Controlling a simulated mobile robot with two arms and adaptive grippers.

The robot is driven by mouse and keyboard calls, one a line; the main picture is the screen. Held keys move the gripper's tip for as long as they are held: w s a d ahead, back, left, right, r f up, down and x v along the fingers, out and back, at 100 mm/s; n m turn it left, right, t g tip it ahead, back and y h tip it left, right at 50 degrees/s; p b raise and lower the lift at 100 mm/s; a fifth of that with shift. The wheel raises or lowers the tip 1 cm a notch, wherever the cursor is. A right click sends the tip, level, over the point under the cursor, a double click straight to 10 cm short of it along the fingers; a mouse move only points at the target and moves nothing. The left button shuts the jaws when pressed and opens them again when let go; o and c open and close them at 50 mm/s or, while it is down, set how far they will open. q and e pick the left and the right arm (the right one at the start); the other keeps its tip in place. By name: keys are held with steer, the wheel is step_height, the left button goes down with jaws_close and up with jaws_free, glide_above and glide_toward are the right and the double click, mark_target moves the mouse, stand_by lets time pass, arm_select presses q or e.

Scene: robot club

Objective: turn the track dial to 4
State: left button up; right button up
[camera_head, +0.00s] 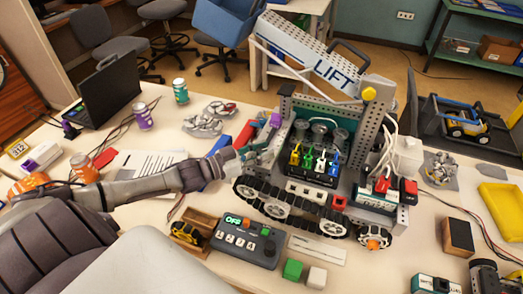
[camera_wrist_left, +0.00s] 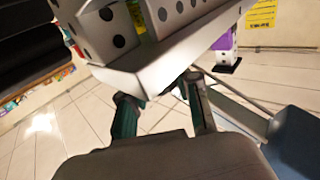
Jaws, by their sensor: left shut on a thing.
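The tracked robot (camera_head: 318,165) stands on the table, with a grey track (camera_head: 290,210) along its near side. My left gripper (camera_head: 262,156) reaches its left end. In the left wrist view my gripper (camera_wrist_left: 165,108) has its teal fingers on either side of a small dark part under a light perforated metal piece (camera_wrist_left: 150,65). It is shut on that part; I cannot tell whether this is the track dial. The dial's setting is not readable. My right gripper is not in view.
A white lift arm (camera_head: 310,58) rises above the tracked robot. A wooden tray with a yellow part (camera_head: 190,232), a green cube (camera_head: 293,269) and a white cube (camera_head: 317,277) lie near the control box. A laptop (camera_head: 108,92) and cans stand at the back left.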

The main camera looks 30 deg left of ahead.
arm_select(q)
steer(key=shift+f+b, duration=0.1)
steer(key=shift+b, duration=0.2)
jaws_close()
steer(key=shift+m+g+h+b, duration=0.7)
steer(key=shift+m+h+b, duration=0.1)
steer(key=shift+h+b, duration=0.25)
steer(key=o, duration=1.1)
jaws_free()
steer(key=shift+c, duration=0.2)
steer(key=shift+s+a, duration=0.1)
steer(key=v, duration=1.1)
steer(key=shift+s+a, duration=0.25)
steer(key=shift+a, duration=0.05)
